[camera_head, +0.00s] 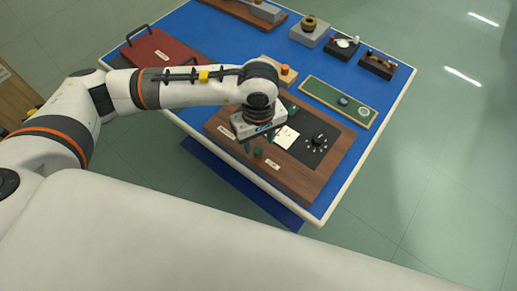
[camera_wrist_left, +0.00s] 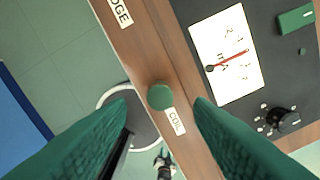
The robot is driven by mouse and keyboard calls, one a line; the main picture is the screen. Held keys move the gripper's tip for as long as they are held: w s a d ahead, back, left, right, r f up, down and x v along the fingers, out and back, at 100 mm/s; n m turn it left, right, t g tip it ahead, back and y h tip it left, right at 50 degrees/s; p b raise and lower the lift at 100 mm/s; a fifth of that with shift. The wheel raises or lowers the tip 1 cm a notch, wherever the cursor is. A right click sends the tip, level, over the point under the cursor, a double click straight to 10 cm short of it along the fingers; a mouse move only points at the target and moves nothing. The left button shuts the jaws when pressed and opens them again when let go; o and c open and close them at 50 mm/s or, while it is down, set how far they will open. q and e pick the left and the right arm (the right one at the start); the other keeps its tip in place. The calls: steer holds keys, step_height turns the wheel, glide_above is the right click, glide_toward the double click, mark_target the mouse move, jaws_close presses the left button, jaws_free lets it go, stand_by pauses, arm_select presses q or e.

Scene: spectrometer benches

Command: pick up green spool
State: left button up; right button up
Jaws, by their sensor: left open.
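The green spool (camera_head: 258,153) stands near the front edge of a brown wooden board (camera_head: 222,123), by a white label. In the left wrist view the spool (camera_wrist_left: 160,96) is a small round green knob, next to the COIL label (camera_wrist_left: 175,121). My left gripper (camera_head: 259,144) is open above the board, its green fingers pointing down near the spool. In the left wrist view the spool shows between the two fingertips, with nothing gripped. I cannot tell the exact height of the fingertips over it. My right gripper is in no view.
The board carries a meter with a white dial face (camera_head: 286,137) and a black knob panel (camera_head: 318,141). Small instruments stand at the back.

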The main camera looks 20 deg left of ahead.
mark_target(258, 149)
arm_select(q)
steer(key=shift+f+p, duration=0.4)
steer(key=shift+f, duration=1.45)
jaws_close()
steer(key=shift+r, duration=0.15)
step_height(258, 149, up, 13)
steer(key=b, duration=0.1)
steer(key=shift+w+b, duration=0.15)
steer(key=shift+b, duration=0.25)
